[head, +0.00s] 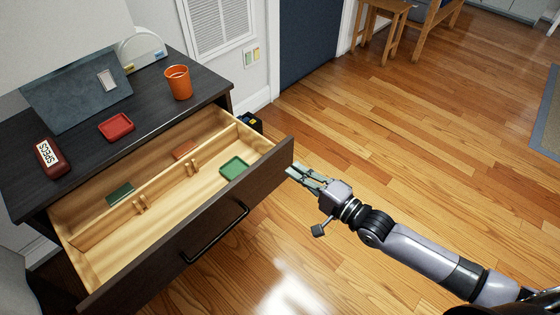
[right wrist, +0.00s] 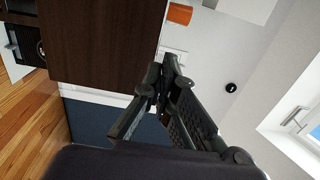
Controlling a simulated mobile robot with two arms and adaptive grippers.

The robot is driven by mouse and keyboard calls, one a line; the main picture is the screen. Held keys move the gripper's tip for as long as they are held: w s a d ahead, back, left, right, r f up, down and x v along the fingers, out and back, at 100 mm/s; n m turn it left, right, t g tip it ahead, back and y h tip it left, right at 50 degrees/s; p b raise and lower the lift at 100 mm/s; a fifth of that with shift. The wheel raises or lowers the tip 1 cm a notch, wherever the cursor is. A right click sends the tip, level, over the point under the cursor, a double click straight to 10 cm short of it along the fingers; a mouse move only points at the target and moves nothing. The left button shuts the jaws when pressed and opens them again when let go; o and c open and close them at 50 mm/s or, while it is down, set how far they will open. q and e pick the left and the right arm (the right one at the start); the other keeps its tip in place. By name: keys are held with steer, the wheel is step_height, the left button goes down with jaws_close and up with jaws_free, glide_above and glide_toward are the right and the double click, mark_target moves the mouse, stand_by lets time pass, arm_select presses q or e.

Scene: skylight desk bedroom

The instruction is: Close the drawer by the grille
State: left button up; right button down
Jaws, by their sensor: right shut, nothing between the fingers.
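The drawer (head: 170,238) is pulled well out of the dark dresser (head: 75,158), below the wall grille (head: 220,24). Its dark front carries a black bar handle (head: 216,234). My right gripper (head: 293,173) is shut and empty, its fingertips close to the right end of the drawer front. I cannot tell whether they touch it. In the right wrist view the shut fingers (right wrist: 166,66) are beside a dark brown panel (right wrist: 100,45), which looks like the drawer front. My left gripper is not in view.
Inside the drawer are a green tray (head: 233,168), a dark green item (head: 120,194) and a reddish item (head: 184,149). On the dresser top stand an orange cup (head: 178,83), a red dish (head: 116,126) and a red labelled box (head: 50,157). Wooden floor (head: 400,130) to the right is clear.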

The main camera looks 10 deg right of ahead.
mark_target(280, 161)
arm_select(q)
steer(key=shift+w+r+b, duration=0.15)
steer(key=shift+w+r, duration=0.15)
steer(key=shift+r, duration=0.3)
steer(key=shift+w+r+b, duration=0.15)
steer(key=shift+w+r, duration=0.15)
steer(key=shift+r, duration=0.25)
arm_select(e)
steer(key=x, duration=0.6)
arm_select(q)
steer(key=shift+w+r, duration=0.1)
